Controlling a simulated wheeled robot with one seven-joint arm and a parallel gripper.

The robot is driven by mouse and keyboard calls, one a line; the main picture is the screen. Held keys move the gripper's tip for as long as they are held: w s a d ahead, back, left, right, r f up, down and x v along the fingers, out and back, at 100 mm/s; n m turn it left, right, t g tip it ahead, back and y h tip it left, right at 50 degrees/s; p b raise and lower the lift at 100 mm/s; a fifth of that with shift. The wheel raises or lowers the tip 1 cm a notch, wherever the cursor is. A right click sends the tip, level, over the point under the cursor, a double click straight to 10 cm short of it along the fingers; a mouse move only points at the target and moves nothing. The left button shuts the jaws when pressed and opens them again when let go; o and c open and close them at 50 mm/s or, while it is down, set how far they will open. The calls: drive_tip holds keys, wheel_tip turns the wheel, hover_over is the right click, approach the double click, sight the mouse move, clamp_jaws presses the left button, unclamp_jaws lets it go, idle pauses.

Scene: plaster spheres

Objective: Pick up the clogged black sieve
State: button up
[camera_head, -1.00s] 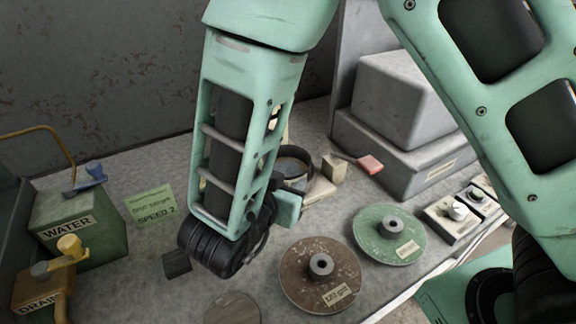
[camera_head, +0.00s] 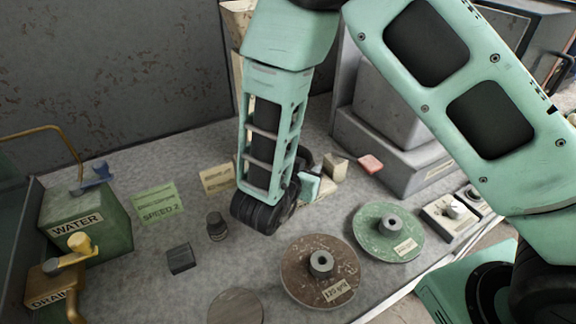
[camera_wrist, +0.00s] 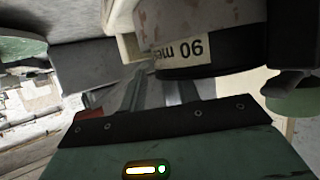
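In the wrist view, a round sieve (camera_wrist: 205,55) stands close before my gripper. It has a black band with a pale label reading "90 mes", upside down, and a pale, red-blotched part above. Grey finger-like parts of my gripper (camera_wrist: 158,92) reach toward its lower edge. I cannot tell whether they touch or grip it. In the head view, my gripper (camera_head: 309,186) is mostly hidden behind my wrist. The sieve is largely hidden there too.
Brown (camera_head: 305,285) and green (camera_head: 372,242) discs with hubs lie in front. A tan block (camera_head: 335,168), a red block (camera_head: 370,163) and a grey stepped box (camera_head: 385,150) stand right. A black bottle (camera_head: 217,228), dark block (camera_head: 181,258) and green water box (camera_head: 95,215) stand left.

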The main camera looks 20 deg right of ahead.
clamp_jaws()
